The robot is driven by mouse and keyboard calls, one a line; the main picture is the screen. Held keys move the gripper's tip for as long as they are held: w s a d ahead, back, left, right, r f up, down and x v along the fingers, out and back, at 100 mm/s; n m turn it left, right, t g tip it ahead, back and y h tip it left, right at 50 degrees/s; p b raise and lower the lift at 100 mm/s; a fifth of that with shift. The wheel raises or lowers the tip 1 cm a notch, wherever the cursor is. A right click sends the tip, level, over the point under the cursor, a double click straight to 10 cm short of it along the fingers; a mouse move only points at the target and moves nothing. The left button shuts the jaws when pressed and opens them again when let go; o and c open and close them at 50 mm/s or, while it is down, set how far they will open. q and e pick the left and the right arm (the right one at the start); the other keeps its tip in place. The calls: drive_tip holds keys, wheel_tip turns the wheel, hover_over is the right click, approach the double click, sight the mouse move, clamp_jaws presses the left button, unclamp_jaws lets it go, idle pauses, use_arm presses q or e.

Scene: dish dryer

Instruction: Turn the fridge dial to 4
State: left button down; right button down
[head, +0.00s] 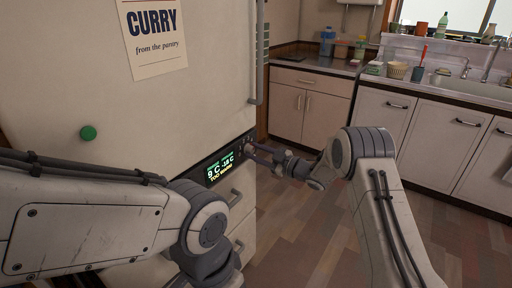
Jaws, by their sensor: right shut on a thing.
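The fridge (120,110) fills the left of the head view. Its dark control panel (212,178) shows "9 C", "-18 C" and what looks like "TOO WARM" in yellow. My right gripper (250,150) reaches in from the right and is shut on the dial at the panel's right end. The gripper fingers mostly hide the dial, so I cannot read its number. My left arm crosses the lower left in front of the fridge; its gripper is out of the picture.
A green round magnet (88,133) and a curry poster (153,35) are on the fridge door. A counter (318,64) and white cabinets (430,130) with a sink stand at the back right. The tiled floor (300,220) between is clear.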

drive_tip(key=shift+m+p, duration=0.5)
drive_tip(key=shift+m, duration=0.3)
drive_tip(key=shift+f, duration=0.1)
drive_tip(key=shift+c, duration=2.2)
unclamp_jaws()
drive_tip(key=p+v, duration=0.1)
drive_tip(key=v, duration=0.9)
drive_tip(key=shift+s+d, duration=0.15)
